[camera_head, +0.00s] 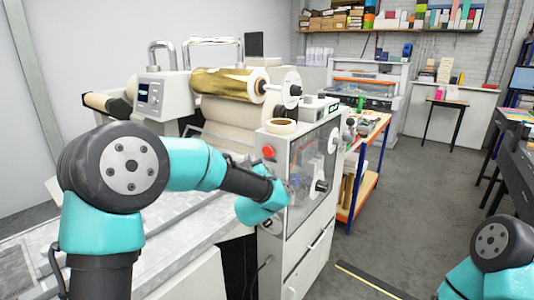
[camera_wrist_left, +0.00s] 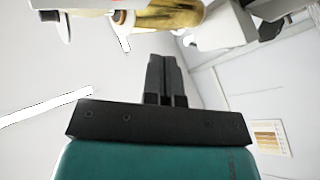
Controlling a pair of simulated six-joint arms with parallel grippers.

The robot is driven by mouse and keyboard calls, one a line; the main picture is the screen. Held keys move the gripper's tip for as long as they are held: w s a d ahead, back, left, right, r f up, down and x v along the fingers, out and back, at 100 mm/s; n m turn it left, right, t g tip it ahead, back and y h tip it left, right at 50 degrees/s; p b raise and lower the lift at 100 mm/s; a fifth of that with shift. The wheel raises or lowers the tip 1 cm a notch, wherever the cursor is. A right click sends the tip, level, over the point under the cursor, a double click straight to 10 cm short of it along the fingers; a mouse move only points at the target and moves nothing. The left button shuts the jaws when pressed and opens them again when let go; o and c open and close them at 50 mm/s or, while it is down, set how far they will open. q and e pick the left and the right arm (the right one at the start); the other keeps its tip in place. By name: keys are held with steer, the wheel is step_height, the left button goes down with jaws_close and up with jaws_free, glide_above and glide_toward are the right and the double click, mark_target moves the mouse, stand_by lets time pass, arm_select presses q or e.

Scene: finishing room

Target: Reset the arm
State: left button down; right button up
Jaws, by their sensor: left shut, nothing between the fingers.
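My left arm comes in from the left in the head view, bent across in front of the laminating machine. Its teal wrist and left gripper (camera_head: 264,204) are in front of the grey cabinet end; the fingers are hard to make out there. In the left wrist view the left gripper (camera_wrist_left: 166,62) shows two black fingers pressed together with nothing between them. My right arm shows only as a teal and black joint at the lower right of the head view; its gripper is out of view.
The machine carries a gold roll (camera_head: 228,84) and a grey control box (camera_head: 163,95). Its cabinet (camera_head: 308,180) has a red button (camera_head: 268,151) and a tape roll (camera_head: 281,126) on top. An orange-edged cart (camera_head: 368,150) stands behind. Grey floor (camera_head: 410,200) is clear on the right.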

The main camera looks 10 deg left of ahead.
arm_select(q)
steer(key=s+f+m+g+h, duration=0.2)
steer(key=f+g+h, duration=0.1)
steer(key=f, duration=0.8)
steer(key=s+f+m+g+h, duration=0.2)
steer(key=s+f, duration=0.1)
steer(key=f, duration=0.8)
steer(key=s+f+m+g+h, duration=0.2)
steer(key=f+g+h, duration=0.1)
steer(key=f, duration=0.8)
steer(key=s+f+g+h, duration=0.1)
steer(key=s+f+g, duration=0.4)
steer(key=s+f, duration=0.4)
steer(key=s+a+f+m+g+h, duration=0.1)
steer(key=s+f+g, duration=0.5)
steer(key=s, duration=1.3)
step_height(320, 180, down, 4)
steer(key=shift+f+h, duration=0.1)
steer(key=shift+h, duration=0.4)
steer(key=shift+w, duration=0.1)
